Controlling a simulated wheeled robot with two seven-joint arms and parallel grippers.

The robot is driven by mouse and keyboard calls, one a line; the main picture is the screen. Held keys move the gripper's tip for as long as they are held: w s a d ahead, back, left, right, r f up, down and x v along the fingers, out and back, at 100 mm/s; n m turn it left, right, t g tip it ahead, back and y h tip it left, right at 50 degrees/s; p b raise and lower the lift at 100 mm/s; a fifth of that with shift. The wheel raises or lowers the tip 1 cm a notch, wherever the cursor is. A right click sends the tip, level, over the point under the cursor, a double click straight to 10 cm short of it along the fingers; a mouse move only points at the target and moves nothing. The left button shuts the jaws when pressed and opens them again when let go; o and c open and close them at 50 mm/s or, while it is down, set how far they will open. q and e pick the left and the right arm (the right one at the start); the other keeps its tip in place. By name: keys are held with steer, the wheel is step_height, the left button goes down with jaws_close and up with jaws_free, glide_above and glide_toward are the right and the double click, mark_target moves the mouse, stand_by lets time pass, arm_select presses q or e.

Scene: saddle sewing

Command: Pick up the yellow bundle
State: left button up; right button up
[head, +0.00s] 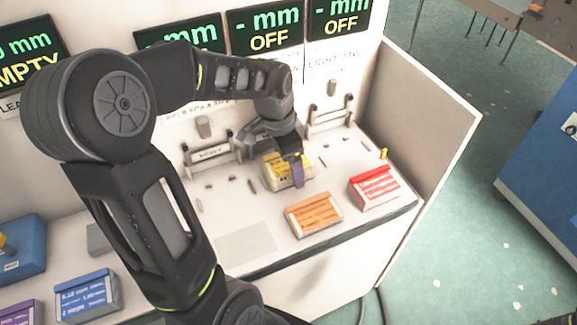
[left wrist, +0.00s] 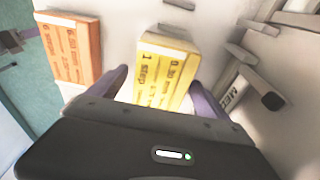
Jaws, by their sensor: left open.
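The yellow bundle (head: 274,172) lies on the white worktop in the head view, partly hidden by my left gripper (head: 296,168). It is a box-like block with printed text, and it also shows in the left wrist view (left wrist: 165,68). There my left gripper (left wrist: 160,88) is open, with one purple finger on either side of the near part of the yellow bundle. I cannot tell whether the fingers touch it. My right gripper is in neither view.
An orange bundle (head: 313,215) and a red bundle (head: 374,187) lie to the right on the worktop. A blue bundle (head: 87,297) lies at the lower left. Small brackets stand along the back. A white side panel (head: 424,125) closes the right end.

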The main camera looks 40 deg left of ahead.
arm_select(q)
steer(key=shift+c, duration=0.2)
jaws_close()
steer(key=shift+r+b, duration=0.5)
steer(key=shift+r, duration=4.6)
